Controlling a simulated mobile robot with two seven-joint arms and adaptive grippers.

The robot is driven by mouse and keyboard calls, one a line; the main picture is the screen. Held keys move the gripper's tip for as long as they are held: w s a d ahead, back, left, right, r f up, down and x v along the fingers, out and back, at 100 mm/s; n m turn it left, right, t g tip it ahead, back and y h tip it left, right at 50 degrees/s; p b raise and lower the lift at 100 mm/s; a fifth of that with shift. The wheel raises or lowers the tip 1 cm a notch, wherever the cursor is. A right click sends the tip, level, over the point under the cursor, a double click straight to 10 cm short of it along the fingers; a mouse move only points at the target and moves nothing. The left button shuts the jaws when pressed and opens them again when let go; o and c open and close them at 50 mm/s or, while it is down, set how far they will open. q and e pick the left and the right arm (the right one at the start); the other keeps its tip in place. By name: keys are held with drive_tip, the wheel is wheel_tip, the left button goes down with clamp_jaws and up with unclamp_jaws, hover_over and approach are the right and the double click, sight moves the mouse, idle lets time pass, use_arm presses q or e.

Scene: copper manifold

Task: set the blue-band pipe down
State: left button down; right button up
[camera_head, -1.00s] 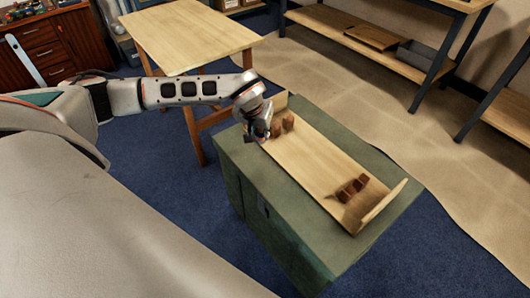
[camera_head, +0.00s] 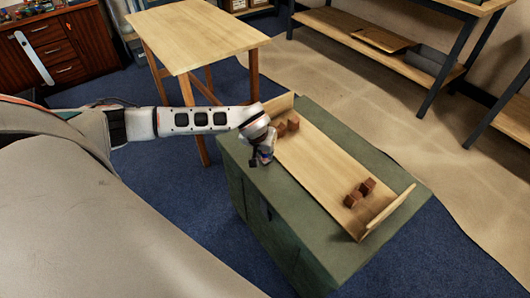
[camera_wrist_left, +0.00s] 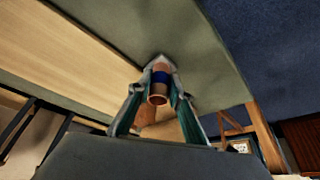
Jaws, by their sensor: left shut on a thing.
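The blue-band pipe (camera_wrist_left: 158,88) is a short copper tube with a blue band, seen end-on in the left wrist view. My left gripper (camera_wrist_left: 160,68) is shut on it, one finger on each side. In the head view, my left gripper (camera_head: 262,158) is at the near long edge of the wooden fixture, over the green cabinet top. The pipe is mostly hidden there, with only a little blue showing. I cannot tell whether the pipe touches the cabinet top. My right gripper is not in view.
The wooden fixture (camera_head: 318,160) has upright end boards and brown support blocks at its far end (camera_head: 287,127) and near end (camera_head: 359,192). It lies on the green cabinet (camera_head: 290,235). A wooden table (camera_head: 195,38) stands behind. Shelves (camera_head: 365,40) stand at the back right.

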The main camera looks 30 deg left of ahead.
use_arm(q)
drive_tip(key=c, duration=2.2)
unclamp_jaws()
drive_tip(key=shift+f, duration=0.2)
drive_tip(key=shift+c, duration=0.2)
drive_tip(key=o, duration=0.4)
drive_tip(key=shift+r, duration=0.1)
